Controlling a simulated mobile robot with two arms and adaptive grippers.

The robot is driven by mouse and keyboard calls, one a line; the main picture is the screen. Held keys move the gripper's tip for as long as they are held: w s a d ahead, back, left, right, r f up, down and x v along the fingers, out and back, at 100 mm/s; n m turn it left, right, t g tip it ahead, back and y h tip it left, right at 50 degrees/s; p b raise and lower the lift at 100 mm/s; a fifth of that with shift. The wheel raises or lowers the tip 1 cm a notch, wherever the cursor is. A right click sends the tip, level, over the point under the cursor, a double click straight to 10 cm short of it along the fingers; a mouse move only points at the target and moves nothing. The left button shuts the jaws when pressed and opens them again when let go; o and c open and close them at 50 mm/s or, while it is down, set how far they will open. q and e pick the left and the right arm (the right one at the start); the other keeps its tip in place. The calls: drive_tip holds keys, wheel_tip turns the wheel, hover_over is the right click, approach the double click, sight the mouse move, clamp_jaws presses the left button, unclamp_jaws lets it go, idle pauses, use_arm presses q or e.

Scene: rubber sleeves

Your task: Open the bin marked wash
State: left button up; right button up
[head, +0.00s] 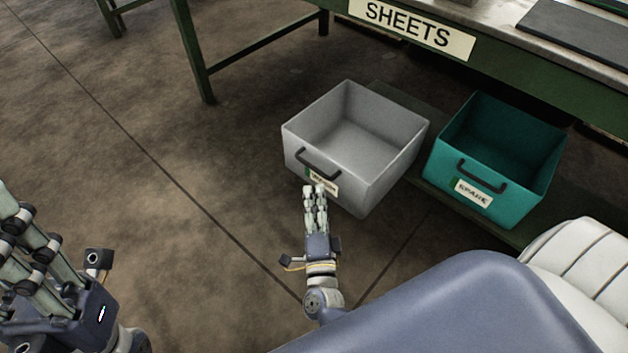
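A grey open-topped bin (388,158) sticks out in front of the table's lower shelf and looks empty. Its dark handle (318,164) is on the front wall, above a small label (329,186) that my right fingers partly cover, so I cannot read it. My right gripper (314,190) has its fingers extended close together at this label, just below the handle in the picture. I cannot tell whether they touch the bin, and I see nothing held. My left gripper (18,222) is at the lower left, far from the bins, its fingers partly cut off.
A teal bin (500,140) with its own handle and a label that seems to read "SPARE" sits to the right on the low shelf (420,178). The green table (510,55) above carries a "SHEETS" sign (419,29). Floor (150,130) at the left is clear.

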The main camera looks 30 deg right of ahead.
drive_tip(key=shift+v, duration=2.2)
drive_tip(key=shift+w, duration=0.1)
